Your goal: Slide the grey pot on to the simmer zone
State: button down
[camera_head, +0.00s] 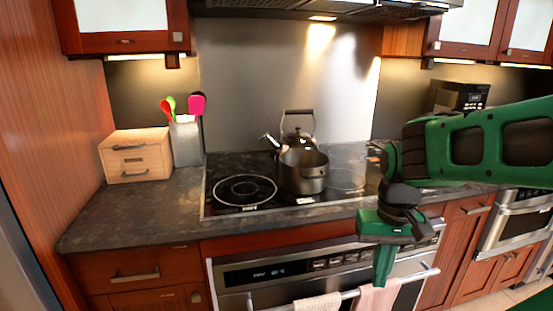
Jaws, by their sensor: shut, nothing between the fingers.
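The grey pot (303,172) stands upright on the black glass cooktop, right of a white-ringed zone (245,190) on the left. A small label sits at the front of that ring, too small to read; another label lies in front of the pot. The pot covers whatever marking is under it. My green gripper (383,278) is shut and empty, pointing down in front of the counter's front edge, to the right of and nearer than the pot. It is apart from the pot.
A kettle (298,136) with a raised handle stands just behind the pot. A utensil holder (186,142) and a wooden drawer box (143,156) stand left of the cooktop. Towels (318,303) hang on the oven handle below. The left ring is clear.

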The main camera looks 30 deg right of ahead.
aim_at(303, 172)
jog(key=i, duration=0.9)
jog(key=u, duration=0.1)
